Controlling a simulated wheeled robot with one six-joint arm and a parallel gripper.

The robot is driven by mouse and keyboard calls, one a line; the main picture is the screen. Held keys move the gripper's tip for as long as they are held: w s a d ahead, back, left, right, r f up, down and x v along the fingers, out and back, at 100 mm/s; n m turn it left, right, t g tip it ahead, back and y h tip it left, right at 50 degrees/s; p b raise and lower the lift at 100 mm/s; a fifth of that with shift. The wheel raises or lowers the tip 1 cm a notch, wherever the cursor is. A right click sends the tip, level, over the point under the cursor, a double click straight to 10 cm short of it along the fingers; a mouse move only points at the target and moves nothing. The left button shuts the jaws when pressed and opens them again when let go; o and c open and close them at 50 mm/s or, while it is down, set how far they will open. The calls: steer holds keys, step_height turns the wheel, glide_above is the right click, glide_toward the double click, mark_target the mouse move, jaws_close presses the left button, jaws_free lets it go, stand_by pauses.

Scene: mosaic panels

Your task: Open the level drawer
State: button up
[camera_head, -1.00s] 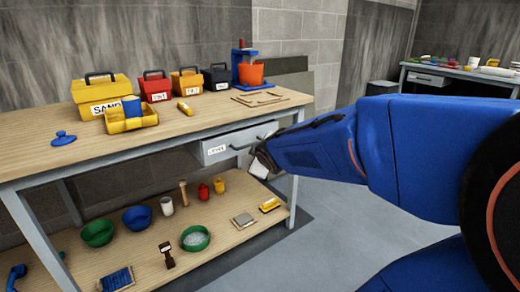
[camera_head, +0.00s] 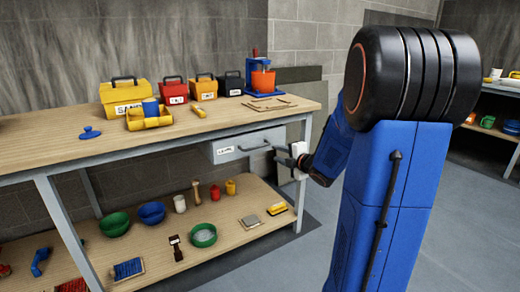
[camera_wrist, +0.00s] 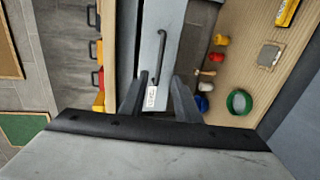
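The grey level drawer (camera_head: 226,150) with a white label sits under the right part of the workbench top and looks shut or nearly so. Its dark bar handle (camera_head: 258,148) shows on the front. My gripper (camera_head: 281,157) is just right of the handle, apart from it as far as I can tell. In the wrist view, my gripper (camera_wrist: 157,88) is open and empty, its two dark fingers spread. The drawer front (camera_wrist: 174,32) and handle (camera_wrist: 161,47) lie ahead, the handle roughly in line with the gap, the label (camera_wrist: 151,97) seen between the fingers.
The workbench top (camera_head: 60,150) holds toolboxes, a yellow caddy (camera_head: 150,122) and a blue press (camera_head: 255,80). The lower shelf (camera_head: 225,235) carries bowls, jars and small tools. A bench leg (camera_head: 305,180) stands near my gripper. Floor to the right is open.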

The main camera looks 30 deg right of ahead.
mark_target(259, 147)
steer(key=x, duration=1.6)
steer(key=shift+w, duration=0.1)
steer(key=shift+c, duration=0.5)
jaws_close()
